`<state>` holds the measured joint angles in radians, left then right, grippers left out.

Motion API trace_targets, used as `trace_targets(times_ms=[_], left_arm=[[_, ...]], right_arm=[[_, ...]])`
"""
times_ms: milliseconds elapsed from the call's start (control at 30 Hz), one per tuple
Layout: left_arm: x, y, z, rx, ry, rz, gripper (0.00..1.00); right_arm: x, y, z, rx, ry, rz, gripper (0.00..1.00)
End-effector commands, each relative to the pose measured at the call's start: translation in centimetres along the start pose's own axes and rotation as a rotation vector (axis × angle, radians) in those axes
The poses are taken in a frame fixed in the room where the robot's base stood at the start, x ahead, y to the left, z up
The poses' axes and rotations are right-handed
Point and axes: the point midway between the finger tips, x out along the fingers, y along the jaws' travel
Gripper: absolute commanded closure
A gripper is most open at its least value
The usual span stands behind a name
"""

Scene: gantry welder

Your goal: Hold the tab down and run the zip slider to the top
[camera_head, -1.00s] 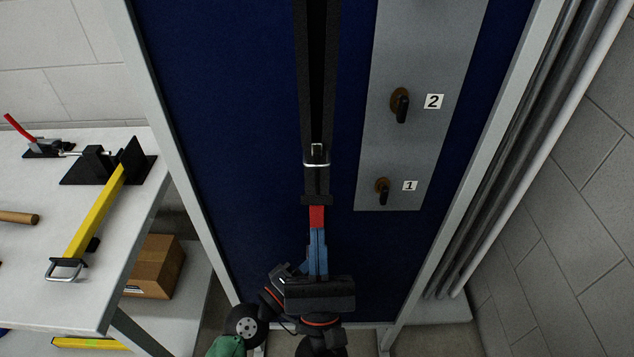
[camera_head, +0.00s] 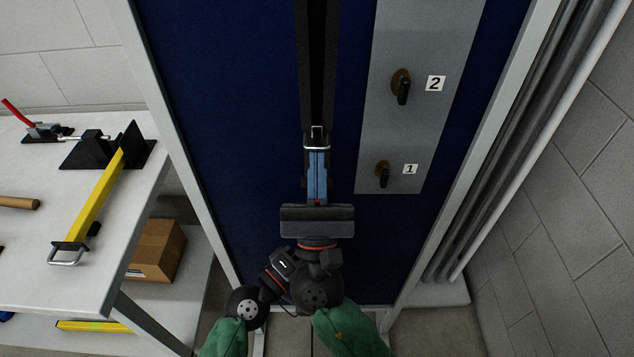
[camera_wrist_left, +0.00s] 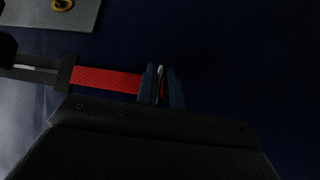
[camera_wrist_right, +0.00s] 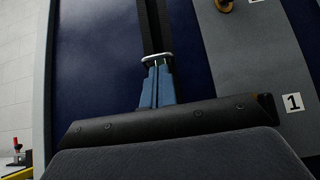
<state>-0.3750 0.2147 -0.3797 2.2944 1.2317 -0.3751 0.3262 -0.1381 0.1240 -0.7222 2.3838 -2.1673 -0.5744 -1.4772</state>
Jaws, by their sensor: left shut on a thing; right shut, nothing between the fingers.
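The zip runs up the middle of the dark blue panel as a black strip (camera_head: 330,75), open in a dark gap above the slider. The slider (camera_head: 317,147) with its silvery frame sits low on it; it also shows in the right wrist view (camera_wrist_right: 157,58). My right gripper (camera_head: 316,155) is shut and empty, its blue fingertips just below or against the slider; contact cannot be told. My left gripper (camera_wrist_left: 162,72) is shut on the red tab (camera_wrist_left: 108,80) at the strip's lower end. In the head view, my right gripper mostly hides the tab and left fingers.
A grey plate (camera_head: 410,120) with two dark knobs labelled 1 and 2 stands right of the zip. Pale posts frame the panel. Grey pipes (camera_head: 515,140) run along the right. A white table (camera_head: 30,240) with a yellow-barred clamp (camera_head: 95,205) stands left, a cardboard box (camera_head: 155,250) below.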

Motion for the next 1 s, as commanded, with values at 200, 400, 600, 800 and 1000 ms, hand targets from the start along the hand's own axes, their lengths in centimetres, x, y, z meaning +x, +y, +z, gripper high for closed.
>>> trace_targets(times_ms=[200,400,600,800,1000], left_arm=[[0.0,-0.1,0.0,0.0,0.0,-0.001,1.0],[0.0,-0.1,0.0,0.0,0.0,-0.001,1.0],[0.0,-0.1,0.0,0.0,0.0,-0.001,1.0],[0.0,-0.1,0.0,0.0,0.0,-0.001,1.0],[0.0,-0.1,0.0,0.0,0.0,-0.001,1.0]], right_arm=[[0.2,0.0,0.0,0.0,0.0,0.0,1.0],[0.3,0.0,0.1,0.001,0.0,0.0,1.0],[1.7,0.1,1.3,0.003,0.001,-0.003,1.0],[3.3,0.0,2.8,0.003,0.0,-0.002,1.0],[3.7,0.0,3.3,0.001,-0.002,0.0,1.0]])
